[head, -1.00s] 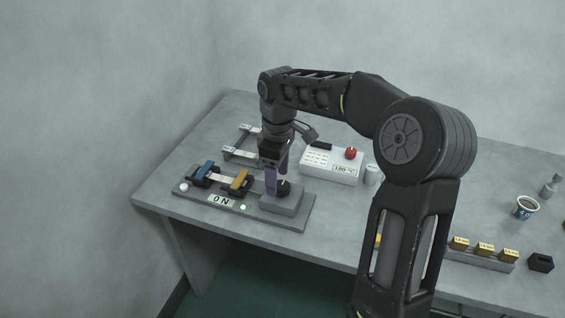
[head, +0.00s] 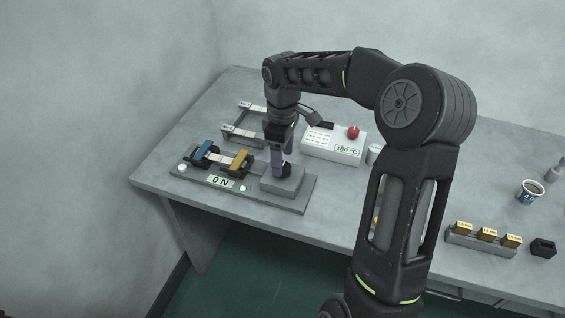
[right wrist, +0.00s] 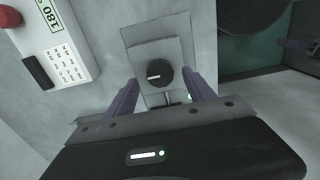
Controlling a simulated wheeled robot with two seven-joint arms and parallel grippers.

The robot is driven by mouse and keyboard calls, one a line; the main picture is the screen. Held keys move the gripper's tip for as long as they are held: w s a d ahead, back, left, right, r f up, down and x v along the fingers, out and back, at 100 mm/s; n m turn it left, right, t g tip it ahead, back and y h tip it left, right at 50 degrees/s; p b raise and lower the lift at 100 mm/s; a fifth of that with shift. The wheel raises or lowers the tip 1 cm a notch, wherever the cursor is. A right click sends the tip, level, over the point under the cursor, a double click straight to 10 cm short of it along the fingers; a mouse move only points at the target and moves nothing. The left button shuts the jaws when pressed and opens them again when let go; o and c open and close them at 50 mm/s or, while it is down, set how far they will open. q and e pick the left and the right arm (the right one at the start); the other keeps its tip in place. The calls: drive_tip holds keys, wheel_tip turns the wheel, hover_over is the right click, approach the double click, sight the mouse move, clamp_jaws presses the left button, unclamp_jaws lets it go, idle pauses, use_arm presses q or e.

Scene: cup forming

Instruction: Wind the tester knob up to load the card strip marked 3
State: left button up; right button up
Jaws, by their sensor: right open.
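The tester (head: 297,204) is a grey plate near the table's left front, with a display (head: 221,181) reading 0 N. A pale card strip (head: 216,160) spans its blue clamp (head: 203,150) and yellow clamp (head: 239,160). Any number on the strip is unreadable. The black round knob (right wrist: 159,73) sits on a grey block (head: 282,184); its white mark points left in the right wrist view. My right gripper (head: 280,168) is at the knob, pointing down. Its purple fingers are apart on either side of the knob; I see gaps in the wrist view.
A rack (head: 240,132) with labelled pale strips stands behind the tester. A white box (head: 333,146) with a red knob and 180 °C display stands to the right. A cup (head: 530,190) and a row of small yellow blocks (head: 487,234) are at far right.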

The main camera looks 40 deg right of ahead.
drive_tip(key=shift+f, duration=1.55)
drive_tip(key=shift+c, duration=0.5)
clamp_jaws()
